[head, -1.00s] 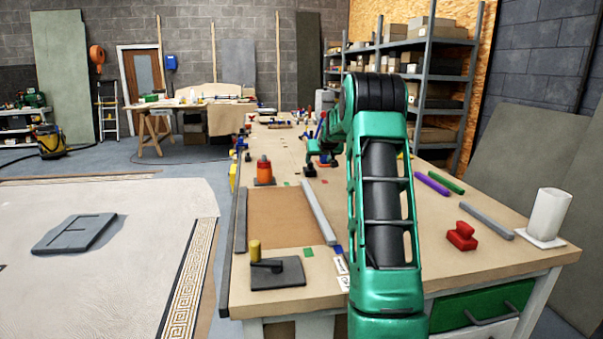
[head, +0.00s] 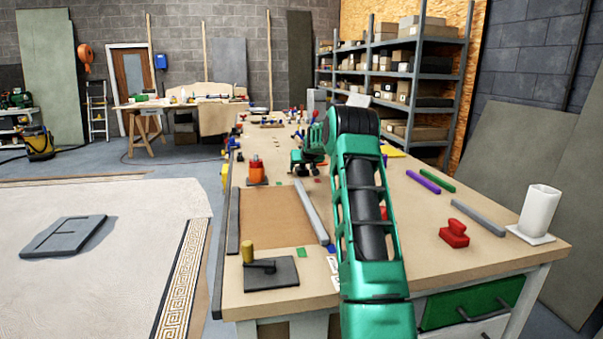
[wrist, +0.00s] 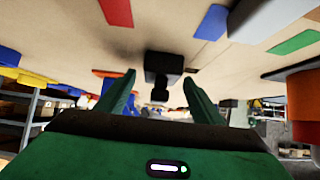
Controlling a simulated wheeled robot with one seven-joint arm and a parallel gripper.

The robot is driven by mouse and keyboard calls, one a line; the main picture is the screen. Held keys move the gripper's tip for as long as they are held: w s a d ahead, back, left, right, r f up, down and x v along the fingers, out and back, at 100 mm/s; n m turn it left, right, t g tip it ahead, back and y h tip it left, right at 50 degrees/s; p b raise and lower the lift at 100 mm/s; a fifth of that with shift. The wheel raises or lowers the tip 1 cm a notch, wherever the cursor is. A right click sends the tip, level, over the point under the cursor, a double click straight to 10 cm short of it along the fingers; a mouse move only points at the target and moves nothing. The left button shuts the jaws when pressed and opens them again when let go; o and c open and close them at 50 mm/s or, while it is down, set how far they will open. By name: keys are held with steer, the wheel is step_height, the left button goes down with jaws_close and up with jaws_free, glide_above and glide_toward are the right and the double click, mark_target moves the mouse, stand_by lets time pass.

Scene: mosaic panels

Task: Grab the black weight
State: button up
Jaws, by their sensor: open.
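The black weight (wrist: 163,66) is a small dark block with a narrower knob, standing on the tabletop, which appears at the top of the wrist view. My gripper (wrist: 158,80) is open, with one green finger to each side of the weight in that picture. The weight lies beyond the fingertips or level with them; I cannot tell which, and I see no contact. In the head view my gripper (head: 301,168) is low over the middle of the bench, and the weight cannot be told apart from its dark parts there.
On the bench (head: 400,270) are an orange bottle-like piece (head: 257,171), a grey bar (head: 311,212), a dark plate (head: 283,275), a red block-like piece (head: 454,234) and a white cup (head: 540,210). A grey block (wrist: 262,18) lies near the weight.

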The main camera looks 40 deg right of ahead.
steer(key=shift+w+d+f, duration=0.1)
steer(key=shift+w, duration=0.05)
jaws_close()
steer(key=shift+r, duration=0.25)
